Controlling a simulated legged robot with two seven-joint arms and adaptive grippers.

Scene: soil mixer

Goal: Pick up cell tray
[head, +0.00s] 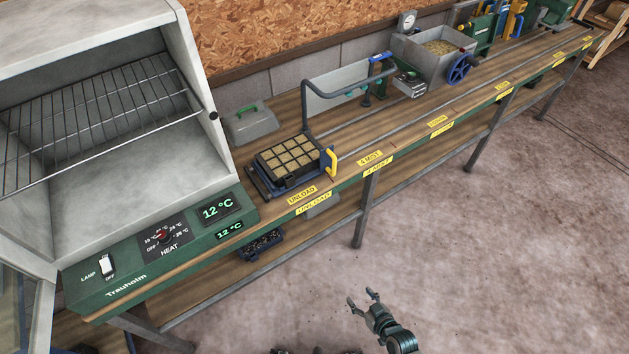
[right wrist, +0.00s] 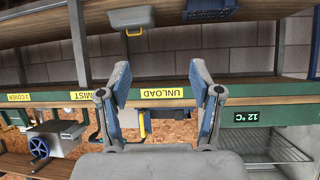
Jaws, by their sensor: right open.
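The cell tray (head: 290,160) is a dark tray with a grid of brown, soil-filled cells. It sits level on the bench by the "UNLOAD" label, inside a dark blue holder with a yellow handle (head: 330,161) at its right end. My right gripper (head: 361,298) is open and empty, over the floor in front of the bench and well apart from the tray. In the right wrist view, which is upside down, its fingers (right wrist: 158,80) are spread, with a yellow handle (right wrist: 142,123) seen beyond them; the tray's cells cannot be made out there. My left gripper is not in view.
A grey cabinet with a wire rack (head: 95,110) stands left of the tray. A dark tray (head: 262,244) lies on the lower shelf. The floor in front is clear.

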